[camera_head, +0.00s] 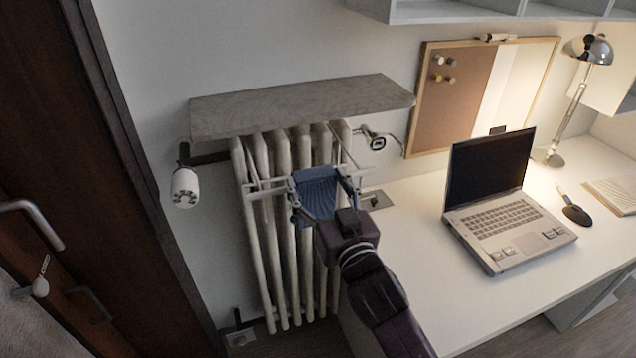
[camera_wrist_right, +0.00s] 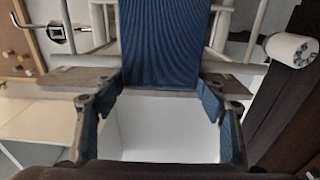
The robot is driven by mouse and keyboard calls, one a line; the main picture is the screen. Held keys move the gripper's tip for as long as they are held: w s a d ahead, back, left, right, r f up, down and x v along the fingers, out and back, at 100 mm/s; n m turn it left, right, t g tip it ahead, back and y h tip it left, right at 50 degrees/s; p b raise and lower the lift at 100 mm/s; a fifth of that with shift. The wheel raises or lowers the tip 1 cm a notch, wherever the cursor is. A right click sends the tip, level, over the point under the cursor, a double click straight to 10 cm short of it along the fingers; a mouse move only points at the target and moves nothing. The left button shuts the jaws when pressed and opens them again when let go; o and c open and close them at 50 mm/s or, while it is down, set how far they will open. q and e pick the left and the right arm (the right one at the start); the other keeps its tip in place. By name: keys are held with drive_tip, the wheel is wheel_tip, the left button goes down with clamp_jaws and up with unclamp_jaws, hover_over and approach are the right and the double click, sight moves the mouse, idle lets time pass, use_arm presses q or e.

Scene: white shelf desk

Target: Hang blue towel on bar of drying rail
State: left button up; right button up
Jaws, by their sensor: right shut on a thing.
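A blue towel (camera_head: 319,188) is at the white drying rail (camera_head: 262,186) in front of the radiator. My right gripper (camera_head: 325,184) is shut on the towel, with one finger on each side of it. In the right wrist view the towel (camera_wrist_right: 160,45) runs up between the fingers, flat and ribbed, with rail bars (camera_wrist_right: 222,28) on both sides of it. The towel hides part of the rail, so I cannot tell whether it touches or lies over a bar. My left gripper is not in view.
A white radiator (camera_head: 282,250) stands behind the rail, under a grey stone shelf (camera_head: 300,105). The white desk (camera_head: 420,270) to the right carries a laptop (camera_head: 500,215), a mouse and a lamp. A dark door (camera_head: 60,130) is at the left.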

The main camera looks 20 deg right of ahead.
drive_tip(key=shift+f, duration=0.4)
drive_tip(key=o, duration=1.5)
drive_tip(key=shift+f, duration=0.2)
drive_tip(key=shift+o, duration=0.2)
drive_tip(key=s, duration=1.2)
wheel_tip(320, 180, down, 22)
drive_tip(key=w+a+n+g, duration=0.1)
drive_tip(key=w+a+g, duration=0.1)
drive_tip(key=g, duration=0.2)
drive_tip(key=s+d+f+n+g, duration=0.1)
drive_tip(key=s+f+g, duration=0.3)
drive_tip(key=f, duration=1)
drive_tip(key=s+d+f+g, duration=0.15)
drive_tip(key=s+f, duration=0.55)
drive_tip(key=f, duration=0.8)
drive_tip(key=s+d+f+g, duration=0.2)
drive_tip(key=s+f, duration=0.4)
drive_tip(key=s, duration=0.4)
drive_tip(key=s+d+f+g, duration=0.2)
drive_tip(key=s+f, duration=0.4)
drive_tip(key=s, duration=0.3)
drive_tip(key=s+d+f+g, duration=0.2)
drive_tip(key=s+f+g, duration=0.2)
drive_tip(key=s+f, duration=0.3)
drive_tip(key=s, duration=0.3)
drive_tip(key=shift+s+h, duration=0.3)
